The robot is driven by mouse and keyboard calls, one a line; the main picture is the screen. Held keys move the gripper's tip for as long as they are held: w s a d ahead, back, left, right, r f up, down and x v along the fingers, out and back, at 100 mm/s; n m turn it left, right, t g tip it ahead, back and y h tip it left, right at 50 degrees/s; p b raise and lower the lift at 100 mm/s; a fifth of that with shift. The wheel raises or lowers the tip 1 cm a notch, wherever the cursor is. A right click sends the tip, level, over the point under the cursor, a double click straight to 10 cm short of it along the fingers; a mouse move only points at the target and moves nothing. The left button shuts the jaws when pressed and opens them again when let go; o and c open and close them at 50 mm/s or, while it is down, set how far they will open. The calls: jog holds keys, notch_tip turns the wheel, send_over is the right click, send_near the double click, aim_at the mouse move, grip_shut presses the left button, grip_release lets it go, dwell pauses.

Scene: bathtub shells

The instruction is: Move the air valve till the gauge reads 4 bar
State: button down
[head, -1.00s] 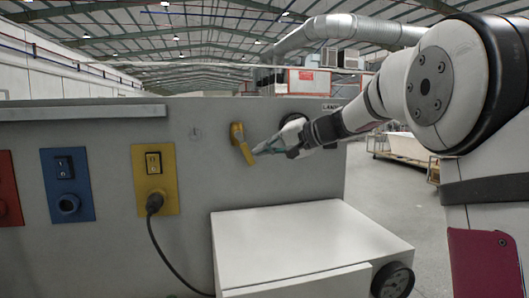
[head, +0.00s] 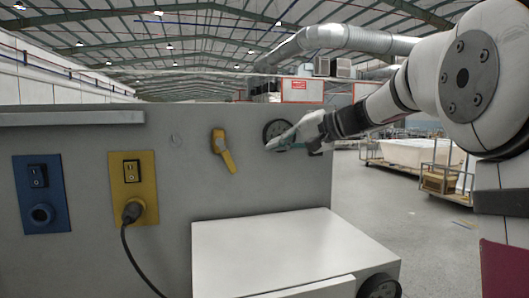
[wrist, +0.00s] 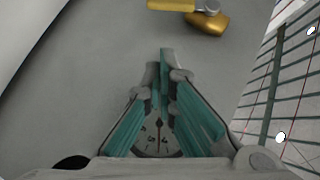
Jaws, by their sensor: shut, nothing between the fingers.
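The yellow air valve handle (head: 223,150) is on the grey panel, its lever slanting down to the right. It shows at the top edge of the wrist view (wrist: 208,22). The round gauge (head: 276,129) is right of the valve, partly covered by my gripper (head: 271,146). In the wrist view the gauge face (wrist: 158,137) shows between my teal fingers, its needle near upright in the picture; I cannot read its value. My gripper (wrist: 163,58) is shut and empty, apart from the valve handle, to its right in the head view.
A white cabinet (head: 290,250) with a black dial (head: 379,287) juts out below the valve. Yellow (head: 147,180) and blue (head: 42,195) socket plates are on the panel's left, a black cable hanging from the yellow one. A white tub on a cart (head: 415,152) stands on open floor at right.

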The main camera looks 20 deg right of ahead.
aim_at(226, 156)
jog(key=v, duration=0.4)
notch_tip(226, 156, down, 13)
jog(key=s+a+n+h+b, duration=0.15)
jog(key=n+h+b, duration=0.25)
jog(key=n+h, duration=0.6)
jog(key=s+a+r+n+t+y+b, duration=0.2)
jog(key=a+r+n+t+y, duration=0.1)
jog(key=a+n, duration=0.65)
jog(key=s+a+r+n+t+y+b, duration=0.15)
jog(key=a+n, duration=0.45)
jog(key=n, duration=0.6)
jog(key=a+r+x, duration=0.1)
jog(key=r+x, duration=0.1)
jog(key=x, duration=0.9)
jog(key=shift+t+y, duration=0.25)
jog(key=shift+y, duration=0.2)
jog(key=shift+s+d+r+p, duration=0.1)
jog(key=shift+d+r+p, duration=0.15)
jog(key=shift+d+p, duration=0.3)
jog(key=shift+s+d+r+p, duration=0.2)
jog(key=shift+d+p, duration=0.15)
jog(key=shift+d, duration=0.45)
jog(key=shift+s+d+r+p, duration=0.1)
jog(key=shift+d+r+p, duration=0.15)
jog(key=shift+d+p, duration=0.3)
jog(key=shift+d, duration=0.1)
